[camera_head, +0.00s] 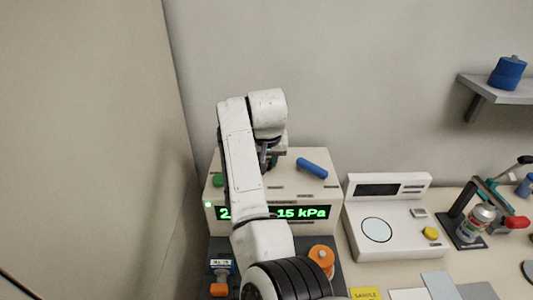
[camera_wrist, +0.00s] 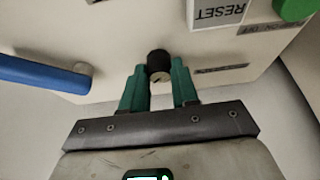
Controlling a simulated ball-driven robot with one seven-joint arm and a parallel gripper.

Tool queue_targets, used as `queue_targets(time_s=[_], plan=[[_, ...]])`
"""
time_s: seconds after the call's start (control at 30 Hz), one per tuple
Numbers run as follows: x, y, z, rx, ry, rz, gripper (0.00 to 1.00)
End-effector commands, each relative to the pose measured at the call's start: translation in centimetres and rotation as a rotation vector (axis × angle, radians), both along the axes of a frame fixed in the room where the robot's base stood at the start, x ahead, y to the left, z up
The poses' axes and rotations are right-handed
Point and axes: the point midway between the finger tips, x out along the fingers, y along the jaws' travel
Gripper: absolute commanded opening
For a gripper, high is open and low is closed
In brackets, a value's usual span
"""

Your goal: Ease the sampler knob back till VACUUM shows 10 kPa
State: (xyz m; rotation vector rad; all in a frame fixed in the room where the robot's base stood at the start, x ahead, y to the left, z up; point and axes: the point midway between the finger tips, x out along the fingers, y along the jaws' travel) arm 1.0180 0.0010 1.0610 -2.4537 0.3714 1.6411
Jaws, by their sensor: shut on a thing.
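The classifier box (camera_head: 320,190) stands against the wall. Its front display (camera_head: 302,213) reads 15 kPa in green; the figures left of that are mostly hidden behind my arm. A small dark knob (camera_wrist: 158,60) with a pale end marked by a dark line sits on the box's top. My gripper (camera_wrist: 158,76) is shut on this knob, one green finger on each side. In the head view my gripper (camera_head: 270,154) is above the box top, and my arm hides the knob.
A blue handle (camera_head: 312,168) lies right of my gripper, a green button (camera_head: 218,181) left. An instrument with a round plate (camera_head: 376,230) stands at right. A shelf (camera_head: 500,92) is at upper right.

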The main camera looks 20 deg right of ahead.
Motion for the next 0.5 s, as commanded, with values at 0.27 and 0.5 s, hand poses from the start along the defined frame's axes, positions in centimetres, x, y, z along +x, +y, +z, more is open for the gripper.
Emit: queue_targets(time_s=[0.27,0.5], plan=[[0.01,0.03,0.02,0.0,-0.001,0.035,0.0],[0.02,0.02,-0.01,0.0,-0.001,0.034,0.0]])
